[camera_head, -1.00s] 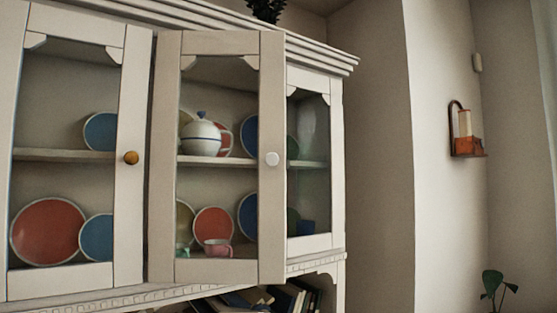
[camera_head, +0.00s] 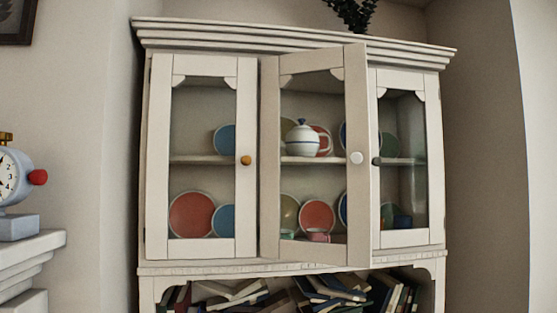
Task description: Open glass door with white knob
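The middle glass door (camera_head: 355,110) of the white cabinet has a white knob (camera_head: 356,158) on its right side. This door stands slightly ajar, its right edge swung out in front of the right door's frame. The left glass door (camera_head: 246,110) has an orange-yellow knob (camera_head: 246,160) and looks shut. The right glass door (camera_head: 435,180) has a dark knob (camera_head: 377,161) and looks shut. My gripper is not in view.
Plates (camera_head: 192,214) and a teapot (camera_head: 302,139) stand on shelves behind the glass. Books (camera_head: 345,285) lie in the open space below. A dark plant tops the cabinet.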

